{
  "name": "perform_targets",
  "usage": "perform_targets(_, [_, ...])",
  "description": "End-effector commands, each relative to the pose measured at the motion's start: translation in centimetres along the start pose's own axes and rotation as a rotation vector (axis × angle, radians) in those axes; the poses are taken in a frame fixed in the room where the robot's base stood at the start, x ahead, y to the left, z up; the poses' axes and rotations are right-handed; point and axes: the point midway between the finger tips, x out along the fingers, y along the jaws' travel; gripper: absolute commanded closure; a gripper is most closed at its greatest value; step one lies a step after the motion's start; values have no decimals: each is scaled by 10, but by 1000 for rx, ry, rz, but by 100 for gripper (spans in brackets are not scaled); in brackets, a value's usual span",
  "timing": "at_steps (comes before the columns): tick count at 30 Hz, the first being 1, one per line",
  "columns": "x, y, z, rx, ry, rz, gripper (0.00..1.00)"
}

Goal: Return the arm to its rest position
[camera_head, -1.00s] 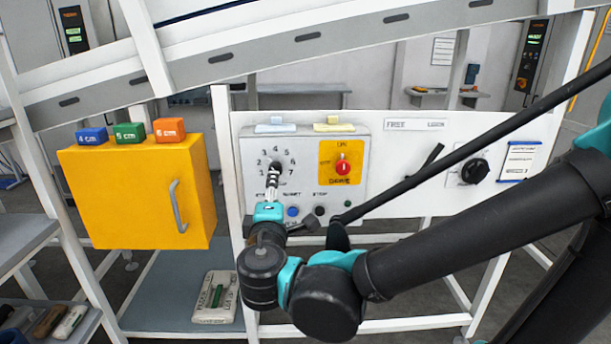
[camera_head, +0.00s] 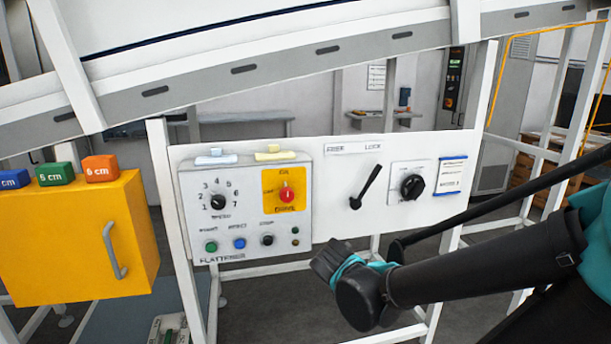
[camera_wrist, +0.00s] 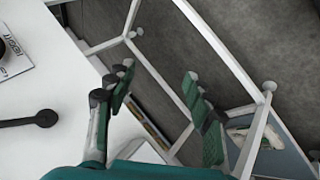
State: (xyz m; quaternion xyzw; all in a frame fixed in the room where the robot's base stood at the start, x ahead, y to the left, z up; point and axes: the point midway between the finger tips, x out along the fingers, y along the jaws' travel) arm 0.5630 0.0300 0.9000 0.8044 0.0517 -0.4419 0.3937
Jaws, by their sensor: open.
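My gripper (camera_wrist: 158,88) shows in the wrist view with its two green-padded fingers spread apart and nothing between them. Behind the fingers are white frame bars and the grey floor. In the head view my arm reaches in from the right, its near joint low in front of the white panel's lower edge. No part of my arm touches the panel visibly.
Right of the box, the panel carries a black lever (camera_head: 363,188), a black rotary knob (camera_head: 411,187) and a notice (camera_head: 450,176). A yellow cabinet (camera_head: 60,245) stands left with labelled blocks on top. A sloped conveyor rail (camera_head: 330,50) crosses above. White frame bars stand below.

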Motion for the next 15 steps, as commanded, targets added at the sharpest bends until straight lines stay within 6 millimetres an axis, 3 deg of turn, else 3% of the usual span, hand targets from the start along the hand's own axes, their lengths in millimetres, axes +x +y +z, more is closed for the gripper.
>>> perform_targets(1, [7, 2, 16, 59, -33, -29, 47])
perform_targets(6, [21, -3, 60, 258, -112, -144, 47])
perform_targets(15, [28, -18, 109, 602, -181, -313, 47])
